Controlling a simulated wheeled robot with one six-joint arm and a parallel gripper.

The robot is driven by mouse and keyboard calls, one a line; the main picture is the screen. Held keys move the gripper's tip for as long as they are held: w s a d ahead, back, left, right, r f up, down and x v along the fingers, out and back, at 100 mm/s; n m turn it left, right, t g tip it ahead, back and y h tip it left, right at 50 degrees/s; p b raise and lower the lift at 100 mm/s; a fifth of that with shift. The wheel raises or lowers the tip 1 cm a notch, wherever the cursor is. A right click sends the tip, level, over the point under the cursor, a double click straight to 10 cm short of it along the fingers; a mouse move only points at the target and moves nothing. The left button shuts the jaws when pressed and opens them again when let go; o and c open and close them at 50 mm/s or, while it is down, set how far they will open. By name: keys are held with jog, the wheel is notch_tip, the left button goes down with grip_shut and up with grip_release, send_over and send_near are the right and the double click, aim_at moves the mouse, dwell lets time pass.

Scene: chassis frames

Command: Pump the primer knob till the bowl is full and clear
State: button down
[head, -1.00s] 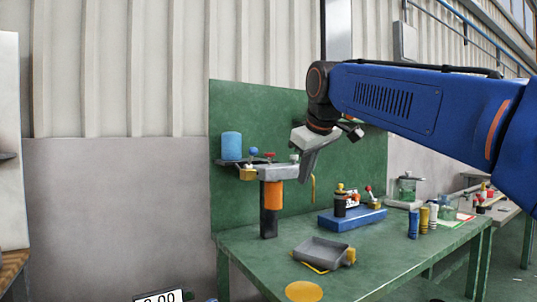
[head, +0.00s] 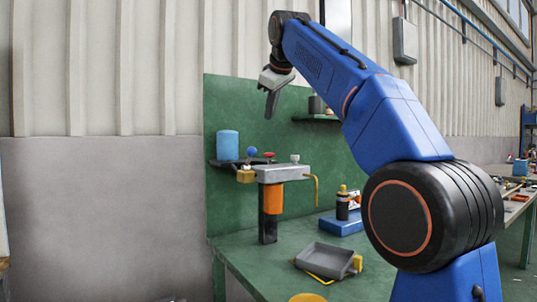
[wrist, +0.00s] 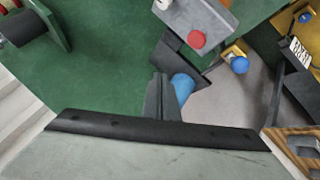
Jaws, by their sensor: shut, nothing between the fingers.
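A grey filter head (head: 283,173) is fixed in front of the green board, with an orange cylinder (head: 272,198) and a dark lower section (head: 268,228) below it. On its top are a red knob (head: 268,155) and a pale knob (head: 295,158); I cannot tell which is the primer knob. The wrist view shows the red knob (wrist: 197,39) on the head and part of the pale knob (wrist: 163,4). My gripper (head: 271,105) is shut and empty, pointing down above the head, clear of both knobs. No fluid in the bowl can be made out.
A grey tray (head: 325,260) and a blue base (head: 341,223) with a dark bottle occupy the green bench.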

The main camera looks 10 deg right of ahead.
dwell(0.4)
jog(key=shift+f, duration=4.35)
jog(key=shift+f, duration=1.4)
dwell(0.3)
jog(key=shift+r, duration=1.4)
jog(key=shift+r, duration=2.5)
